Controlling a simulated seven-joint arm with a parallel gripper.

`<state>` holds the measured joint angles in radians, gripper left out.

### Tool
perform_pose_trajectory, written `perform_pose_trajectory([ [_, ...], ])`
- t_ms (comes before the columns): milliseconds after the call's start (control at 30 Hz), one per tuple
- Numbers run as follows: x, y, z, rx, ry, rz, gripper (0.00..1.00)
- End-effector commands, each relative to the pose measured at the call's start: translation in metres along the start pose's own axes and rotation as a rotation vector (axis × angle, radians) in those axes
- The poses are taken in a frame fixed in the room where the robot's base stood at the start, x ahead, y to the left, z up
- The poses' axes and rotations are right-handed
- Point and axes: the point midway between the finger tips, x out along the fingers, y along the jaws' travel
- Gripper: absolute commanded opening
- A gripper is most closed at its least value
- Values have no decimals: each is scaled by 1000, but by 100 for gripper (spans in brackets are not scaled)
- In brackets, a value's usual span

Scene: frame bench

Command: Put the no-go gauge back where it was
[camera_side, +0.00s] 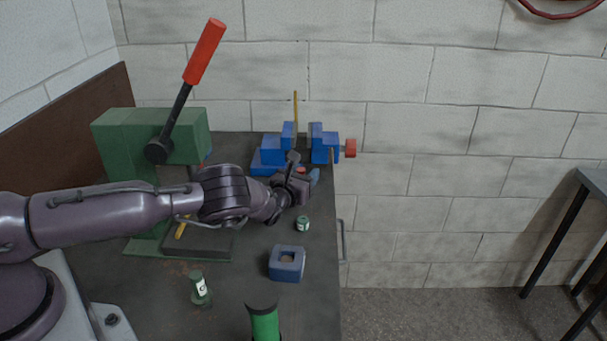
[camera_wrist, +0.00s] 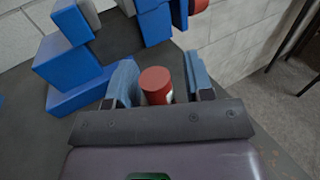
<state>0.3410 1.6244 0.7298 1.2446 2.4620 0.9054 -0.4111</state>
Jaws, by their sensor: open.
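A short round piece with a red top and a pale band (camera_wrist: 156,84) stands between my fingers in the wrist view. It looks like the no-go gauge, but no lettering on it can be read. My gripper (camera_wrist: 162,80) is open, with one blue-grey finger on each side of it. In the side view my gripper (camera_side: 304,178) is low over the bench, in front of the blue vise (camera_side: 268,153). There the red piece is mostly hidden by my wrist. The vise also shows in the wrist view (camera_wrist: 68,62).
A green press (camera_side: 120,135) with a red-handled lever stands at the left. Nearer are a small green labelled piece (camera_side: 303,223), a blue block with a square hole (camera_side: 287,272), a green piece marked G (camera_side: 198,291) and a green cylinder (camera_side: 265,325). The bench's right edge is close.

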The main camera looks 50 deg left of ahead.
Motion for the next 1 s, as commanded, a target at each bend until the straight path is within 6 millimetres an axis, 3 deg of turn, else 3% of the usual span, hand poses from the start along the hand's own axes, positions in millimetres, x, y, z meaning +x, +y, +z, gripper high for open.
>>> perform_pose_trajectory([
  [267,-14,0,3,2,2,1,48],
  [700,-95,-1,4,0,1,0,48],
  [1000,-120,0,3,-1,0,-1,48],
])
